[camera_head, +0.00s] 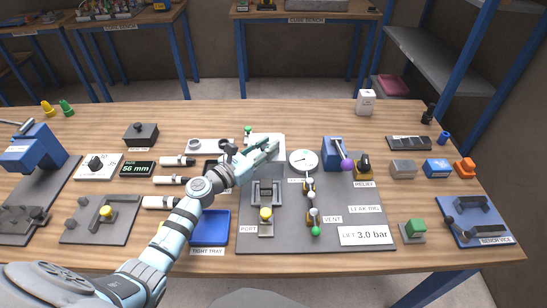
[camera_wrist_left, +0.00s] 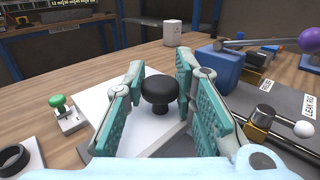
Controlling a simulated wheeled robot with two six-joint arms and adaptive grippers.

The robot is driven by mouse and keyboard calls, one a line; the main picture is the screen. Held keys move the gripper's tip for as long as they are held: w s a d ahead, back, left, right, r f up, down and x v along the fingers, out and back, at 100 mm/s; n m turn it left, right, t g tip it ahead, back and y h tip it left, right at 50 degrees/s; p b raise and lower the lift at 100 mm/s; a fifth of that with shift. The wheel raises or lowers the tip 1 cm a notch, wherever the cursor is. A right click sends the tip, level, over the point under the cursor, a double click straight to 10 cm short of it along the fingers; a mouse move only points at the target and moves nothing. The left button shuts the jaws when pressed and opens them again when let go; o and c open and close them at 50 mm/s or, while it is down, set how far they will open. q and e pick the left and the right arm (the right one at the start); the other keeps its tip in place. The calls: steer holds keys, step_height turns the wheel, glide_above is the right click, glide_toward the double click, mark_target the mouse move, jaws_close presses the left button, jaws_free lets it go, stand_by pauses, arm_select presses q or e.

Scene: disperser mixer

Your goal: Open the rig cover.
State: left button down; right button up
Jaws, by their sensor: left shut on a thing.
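The rig cover looks like the white lid (camera_head: 277,138) at the back edge of the grey rig plate, left of the round gauge (camera_head: 303,160). In the left wrist view, the white lid (camera_wrist_left: 95,105) bears a black round knob (camera_wrist_left: 160,92) on a short stem. My left gripper (camera_head: 270,148) reaches over the lid from the left and hides part of it. The lid's hinge and underside are hidden. My right gripper is not in view.
Right of the lid stand a blue block with a purple-ended lever (camera_head: 346,165) and the gauge. A green button (camera_head: 248,129) is just behind left. A blue tray (camera_head: 210,228) lies in front, below my arm. A white container (camera_head: 365,102) stands at the back right.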

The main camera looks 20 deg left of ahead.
arm_select(q)
steer(key=shift+f, duration=0.15)
steer(key=shift+s, duration=0.2)
steer(key=c, duration=1.3)
jaws_free()
steer(key=shift+c, duration=0.2)
steer(key=shift+w, duration=0.1)
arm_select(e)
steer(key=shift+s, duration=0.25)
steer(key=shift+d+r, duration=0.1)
arm_select(q)
steer(key=shift+s+a, duration=0.1)
steer(key=shift+s, duration=0.15)
steer(key=v, duration=1.1)
steer(key=shift+s, duration=0.2)
steer(key=shift+a, duration=0.15)
